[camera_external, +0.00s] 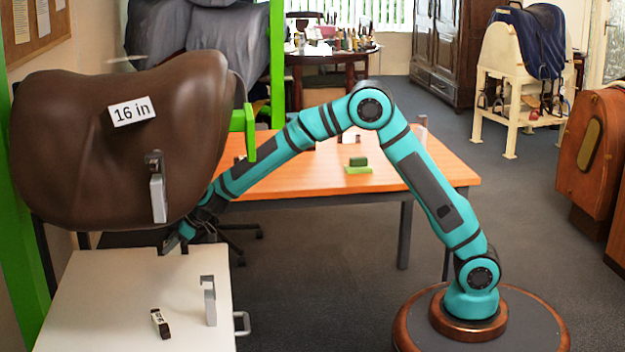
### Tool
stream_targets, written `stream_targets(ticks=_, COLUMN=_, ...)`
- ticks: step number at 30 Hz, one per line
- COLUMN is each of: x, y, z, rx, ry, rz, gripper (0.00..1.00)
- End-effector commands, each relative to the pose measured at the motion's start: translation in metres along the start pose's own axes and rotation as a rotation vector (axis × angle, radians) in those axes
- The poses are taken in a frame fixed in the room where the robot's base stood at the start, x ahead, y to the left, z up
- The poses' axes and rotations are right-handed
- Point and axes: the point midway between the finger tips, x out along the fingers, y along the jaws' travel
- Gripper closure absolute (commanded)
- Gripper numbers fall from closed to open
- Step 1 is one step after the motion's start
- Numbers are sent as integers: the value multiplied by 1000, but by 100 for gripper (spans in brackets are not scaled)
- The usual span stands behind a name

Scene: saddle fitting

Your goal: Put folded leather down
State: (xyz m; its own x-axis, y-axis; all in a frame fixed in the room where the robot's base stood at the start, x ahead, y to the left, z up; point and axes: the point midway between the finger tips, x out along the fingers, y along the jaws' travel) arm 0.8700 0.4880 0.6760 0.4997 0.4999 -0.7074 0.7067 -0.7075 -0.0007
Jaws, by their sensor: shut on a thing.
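My gripper (184,234) is at the lower right edge of the big brown saddle (75,150), just above the far part of a white table (110,285). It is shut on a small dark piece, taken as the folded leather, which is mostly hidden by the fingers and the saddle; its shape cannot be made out. I cannot tell whether the piece touches the table. The saddle bears a "16 in" label and hangs over the table's far left part.
A metal clamp-like tool (209,302) stands on the white table near a small dark labelled item (160,323). A similar tool (158,190) shows against the saddle. A green post (277,60) rises behind. An orange table (310,180) holds a green block (358,166).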

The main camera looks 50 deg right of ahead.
Motion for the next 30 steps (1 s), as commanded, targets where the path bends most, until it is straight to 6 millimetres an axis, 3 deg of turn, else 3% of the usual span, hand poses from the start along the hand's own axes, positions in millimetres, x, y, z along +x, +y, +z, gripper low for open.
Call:
stream_targets(ticks=12, x=26, y=0, z=26, rx=0, ry=-1, rz=0, gripper=100)
stream_targets(ticks=26, x=30, y=0, z=30, rx=-2, ry=-1, rz=0, gripper=100)
stream_targets(ticks=27, x=30, y=0, z=30, rx=-2, ry=-1, rz=0, gripper=68)
stream_targets(ticks=30, x=30, y=0, z=30, rx=-1, ry=-1, rz=0, gripper=52)
